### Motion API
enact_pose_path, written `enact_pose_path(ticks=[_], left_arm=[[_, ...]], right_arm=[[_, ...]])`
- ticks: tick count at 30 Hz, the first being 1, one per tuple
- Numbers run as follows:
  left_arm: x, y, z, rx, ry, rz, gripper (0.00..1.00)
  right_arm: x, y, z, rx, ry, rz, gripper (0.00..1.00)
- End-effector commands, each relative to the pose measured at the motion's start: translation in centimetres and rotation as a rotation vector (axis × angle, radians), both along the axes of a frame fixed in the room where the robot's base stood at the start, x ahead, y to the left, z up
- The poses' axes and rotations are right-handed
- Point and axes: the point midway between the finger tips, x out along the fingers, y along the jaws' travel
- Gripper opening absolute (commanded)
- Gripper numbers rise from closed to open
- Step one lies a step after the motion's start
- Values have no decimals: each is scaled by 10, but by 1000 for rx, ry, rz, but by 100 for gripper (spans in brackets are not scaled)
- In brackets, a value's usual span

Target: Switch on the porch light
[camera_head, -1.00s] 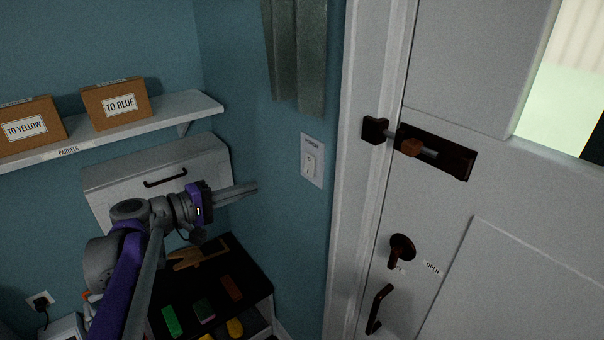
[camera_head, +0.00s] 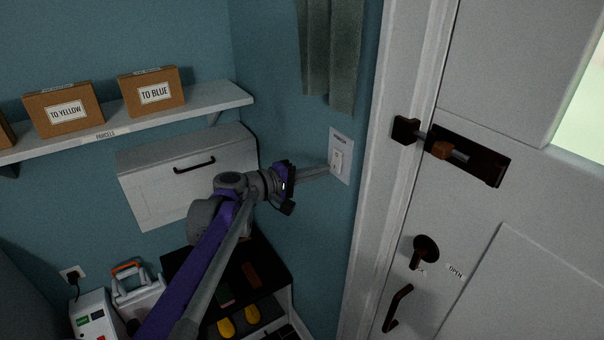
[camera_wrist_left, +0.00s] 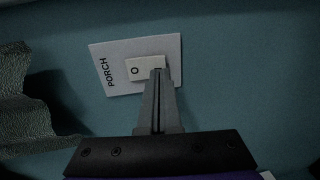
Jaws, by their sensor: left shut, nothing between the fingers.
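The porch light switch (camera_head: 339,158) is a white rocker on a white wall plate, left of the door frame. In the left wrist view the plate (camera_wrist_left: 118,50) reads PORCH, and its rocker (camera_wrist_left: 139,70) shows an "O" mark at the uncovered end. My left gripper (camera_head: 328,171) is shut and empty, pointing at the switch. In the left wrist view its fingertips (camera_wrist_left: 158,75) overlap the end of the rocker away from the "O". They are at or very close to it; I cannot tell whether they touch. My right gripper is not in view.
A white door with a dark bolt (camera_head: 465,155) and a lever handle (camera_head: 424,249) stands right of the switch. A grey-green cloth (camera_head: 332,60) hangs above the switch. A parcel shelf (camera_head: 215,101) and a white wall cabinet (camera_head: 150,200) are at left.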

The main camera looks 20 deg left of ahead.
Motion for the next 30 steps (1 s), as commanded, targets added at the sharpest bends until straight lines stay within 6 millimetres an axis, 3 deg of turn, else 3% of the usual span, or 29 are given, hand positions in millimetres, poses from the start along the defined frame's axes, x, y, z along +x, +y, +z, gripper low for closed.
enact_pose_path(ticks=[18,30], left_arm=[[17,-13,-3,-1,-3,-2,0],[14,-12,-4,-2,-1,-1,0]], right_arm=[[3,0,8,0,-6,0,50],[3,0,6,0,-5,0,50]])
